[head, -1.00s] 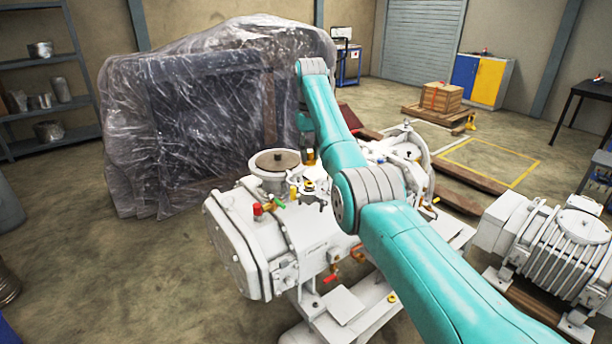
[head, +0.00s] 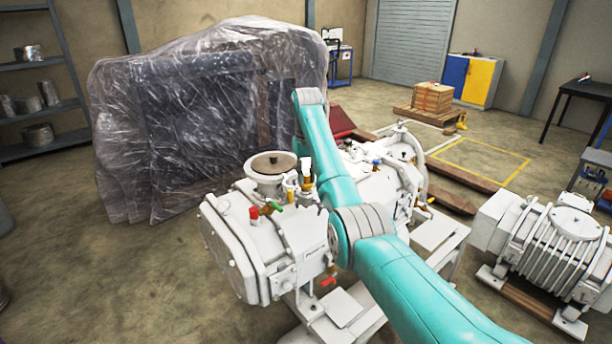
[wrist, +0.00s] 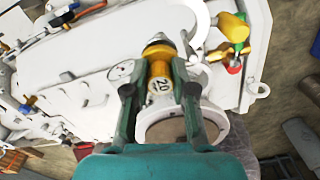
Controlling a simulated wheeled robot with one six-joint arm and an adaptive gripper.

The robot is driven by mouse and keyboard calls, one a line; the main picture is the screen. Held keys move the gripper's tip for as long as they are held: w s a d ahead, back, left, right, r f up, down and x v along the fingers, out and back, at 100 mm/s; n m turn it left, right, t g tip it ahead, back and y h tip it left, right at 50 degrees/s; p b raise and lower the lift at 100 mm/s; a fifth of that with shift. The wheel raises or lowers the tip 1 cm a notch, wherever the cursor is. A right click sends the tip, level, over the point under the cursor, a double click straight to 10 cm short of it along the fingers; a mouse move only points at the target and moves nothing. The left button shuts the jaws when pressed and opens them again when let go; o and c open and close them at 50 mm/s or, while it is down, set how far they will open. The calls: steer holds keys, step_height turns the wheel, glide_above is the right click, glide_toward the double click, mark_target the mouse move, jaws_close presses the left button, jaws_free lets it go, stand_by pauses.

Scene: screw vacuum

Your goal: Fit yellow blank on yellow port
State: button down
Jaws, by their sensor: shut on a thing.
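In the wrist view, my gripper (wrist: 159,92) is shut on the yellow blank (wrist: 160,78), a short yellow cylinder marked "20". A grey metal piece shows at the blank's far end, in front of the white pump body (wrist: 95,65). I cannot tell whether the blank touches the pump. In the head view, my arm reaches over the white pump (head: 305,240), and the gripper is mostly hidden behind the arm. A yellow fitting (wrist: 232,27) shows at the upper right of the wrist view. I cannot tell for certain which part is the yellow port.
A round flanged opening (head: 272,166) rises from the pump's top. A red knob (head: 254,213) and green handle (head: 277,207) stand close by. A plastic-wrapped load (head: 200,120) is behind. A grey ribbed machine (head: 560,240) stands at right. Open floor lies at left.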

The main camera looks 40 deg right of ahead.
steer(key=shift+f, duration=0.5)
steer(key=c, duration=1)
jaws_free()
steer(key=shift+o, duration=0.2)
